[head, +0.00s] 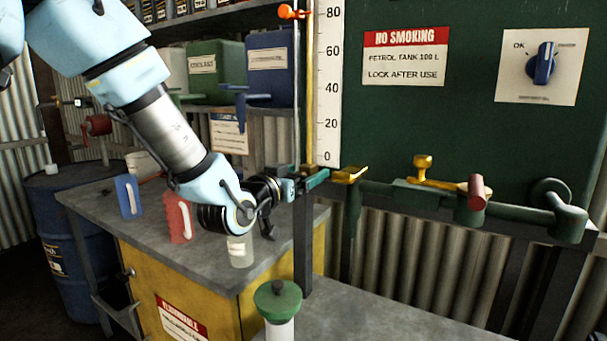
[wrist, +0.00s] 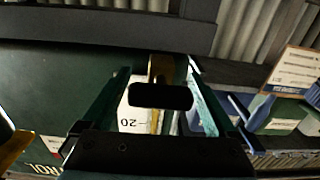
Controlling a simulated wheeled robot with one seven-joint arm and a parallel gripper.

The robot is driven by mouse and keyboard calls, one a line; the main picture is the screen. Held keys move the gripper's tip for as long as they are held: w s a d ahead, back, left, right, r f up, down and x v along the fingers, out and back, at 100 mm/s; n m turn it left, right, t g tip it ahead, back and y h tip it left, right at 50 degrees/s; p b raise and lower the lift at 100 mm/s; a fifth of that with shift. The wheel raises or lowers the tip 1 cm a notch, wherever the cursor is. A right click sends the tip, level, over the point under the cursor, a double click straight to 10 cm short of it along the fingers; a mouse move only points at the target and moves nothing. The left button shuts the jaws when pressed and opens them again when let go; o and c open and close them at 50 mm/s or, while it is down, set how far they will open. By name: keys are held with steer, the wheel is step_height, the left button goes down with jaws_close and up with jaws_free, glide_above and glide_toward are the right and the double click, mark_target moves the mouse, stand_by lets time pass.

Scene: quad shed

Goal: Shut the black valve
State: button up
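The black valve's handle (wrist: 160,96) is a short rounded black bar in the wrist view, in front of a yellow tube and the white scale. My gripper (wrist: 158,72) has its two dark green fingers wide apart, one at each end of the bar. Whether either finger touches the bar I cannot tell. In the head view my gripper (head: 308,181) is at the foot of the upright yellow sight tube (head: 308,90), beside the white scale (head: 328,85). The black valve cannot be made out there, behind or among the fingers.
The green petrol tank (head: 450,120) fills the right, with a yellow lever (head: 435,184) and a red-ended handle (head: 476,192) on its lower pipe. A grey bench (head: 95,205) with jugs stands left. A green-capped container (head: 277,300) stands in front, below my gripper.

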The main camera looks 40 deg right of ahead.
steer(key=shift+o, duration=0.3)
steer(key=shift+a, duration=0.1)
steer(key=shift+a, duration=0.3)
steer(key=b+v, duration=0.3)
steer(key=v, duration=0.7)
steer(key=shift+b, duration=0.3)
